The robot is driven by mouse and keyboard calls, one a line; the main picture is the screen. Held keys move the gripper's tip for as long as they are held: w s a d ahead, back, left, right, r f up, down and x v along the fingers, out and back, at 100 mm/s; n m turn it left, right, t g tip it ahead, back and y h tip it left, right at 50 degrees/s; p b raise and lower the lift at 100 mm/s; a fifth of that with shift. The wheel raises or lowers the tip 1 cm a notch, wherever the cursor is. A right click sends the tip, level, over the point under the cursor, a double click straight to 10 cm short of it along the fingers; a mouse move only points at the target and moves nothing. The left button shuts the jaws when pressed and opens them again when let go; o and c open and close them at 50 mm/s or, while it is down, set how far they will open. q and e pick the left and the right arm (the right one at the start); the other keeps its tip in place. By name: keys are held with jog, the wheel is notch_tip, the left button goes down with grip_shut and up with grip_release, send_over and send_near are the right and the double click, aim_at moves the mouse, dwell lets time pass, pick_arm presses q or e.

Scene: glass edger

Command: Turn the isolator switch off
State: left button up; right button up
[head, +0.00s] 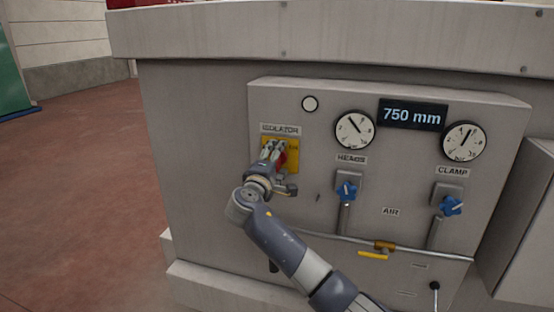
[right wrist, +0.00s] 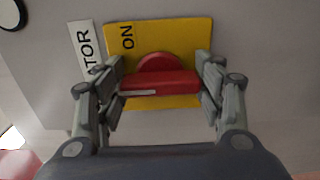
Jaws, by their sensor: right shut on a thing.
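The isolator switch has a red knob with a bar handle (right wrist: 160,83) on a yellow plate (right wrist: 178,35), under the ISOLATOR label (head: 280,129) in the head view. In the right wrist view, which is turned sideways, the word ON stands at the plate's upper left. The bar lies across that picture, with a pale mark near its left end. My right gripper (right wrist: 160,88) is shut on the red handle, one finger at each end of the bar. In the head view the gripper (head: 277,153) hides much of the knob. My left gripper is not in view.
Right of the isolator are two dials (head: 355,130), a 750 mm display (head: 412,115) and blue HEADS (head: 347,191) and CLAMP (head: 451,206) valves. A pipe with a yellow lever (head: 373,255) runs below. Open floor (head: 85,190) lies at left.

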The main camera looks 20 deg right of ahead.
dwell(0.3)
jog(key=o, duration=1.1)
jog(key=shift+c, duration=0.2)
jog(key=v, duration=1.2)
jog(key=shift+w, duration=0.1)
